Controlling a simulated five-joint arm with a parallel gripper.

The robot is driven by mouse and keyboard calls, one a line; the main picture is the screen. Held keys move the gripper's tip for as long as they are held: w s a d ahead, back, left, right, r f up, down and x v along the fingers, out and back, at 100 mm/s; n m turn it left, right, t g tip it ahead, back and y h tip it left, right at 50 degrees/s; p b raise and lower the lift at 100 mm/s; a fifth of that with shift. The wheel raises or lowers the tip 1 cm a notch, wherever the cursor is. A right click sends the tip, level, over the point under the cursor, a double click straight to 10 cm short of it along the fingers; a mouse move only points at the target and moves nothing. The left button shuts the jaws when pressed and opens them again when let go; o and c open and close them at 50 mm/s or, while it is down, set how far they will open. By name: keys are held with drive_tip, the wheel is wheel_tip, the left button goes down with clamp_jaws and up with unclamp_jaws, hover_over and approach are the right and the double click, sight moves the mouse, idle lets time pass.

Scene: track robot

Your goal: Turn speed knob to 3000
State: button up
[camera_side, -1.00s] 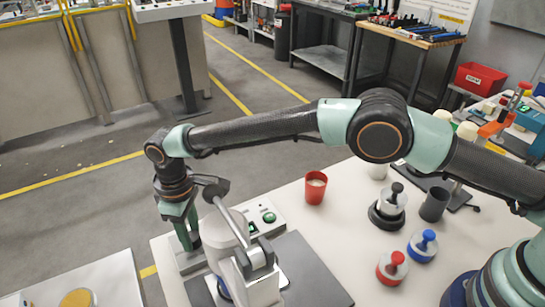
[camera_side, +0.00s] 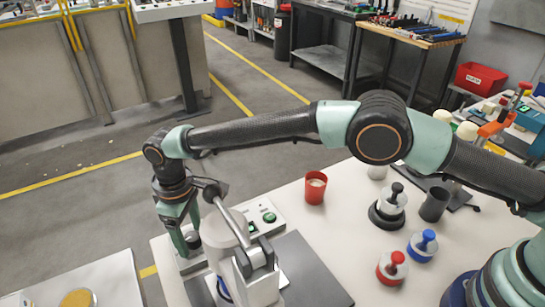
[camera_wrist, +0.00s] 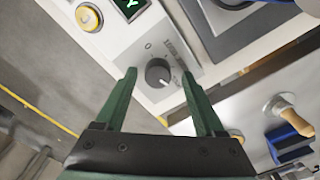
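The speed knob (camera_wrist: 158,72) is a round dark knob on a light control panel (camera_wrist: 120,42) in the wrist view. Its pale pointer mark faces the lower right of the picture. A "0" is printed above it; the other printing around it is too small to read surely. My gripper (camera_wrist: 159,73) is open, with one green finger on each side of the knob and visible gaps between them. In the side view my gripper (camera_side: 184,245) points down at the left end of the control box (camera_side: 266,210); the dark knob shows beside the fingers.
A yellow-ringed button (camera_wrist: 88,17) and a green-lit display (camera_wrist: 130,5) sit near the knob. In the side view, a grey-white machine with a lever (camera_side: 230,228) stands close to my gripper. A red cup (camera_side: 315,188) stands to the right.

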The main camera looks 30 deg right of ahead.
sight(191, 236)
wheel_tip(191, 236, up, 12)
idle(0.6)
drive_tip(key=shift+d+r, duration=0.1)
drive_tip(key=shift+r, duration=0.05)
drive_tip(key=d+r+m+t+y, duration=0.1)
drive_tip(key=d+r+m, duration=0.1)
drive_tip(key=d+r, duration=0.7)
drive_tip(key=d+r+m+t, duration=0.15)
drive_tip(key=d+r, duration=0.35)
drive_tip(key=d, duration=0.7)
drive_tip(key=s+d+f+m+t, duration=0.1)
drive_tip(key=s+d+f+m, duration=0.1)
drive_tip(key=s+d, duration=0.5)
drive_tip(key=s+d+f+m+t+h, duration=0.1)
drive_tip(key=s+d+f+m+t, duration=0.1)
drive_tip(key=s+d+m, duration=0.2)
drive_tip(key=s+d, duration=0.3)
drive_tip(key=d, duration=0.4)
drive_tip(key=shift+d, duration=0.25)
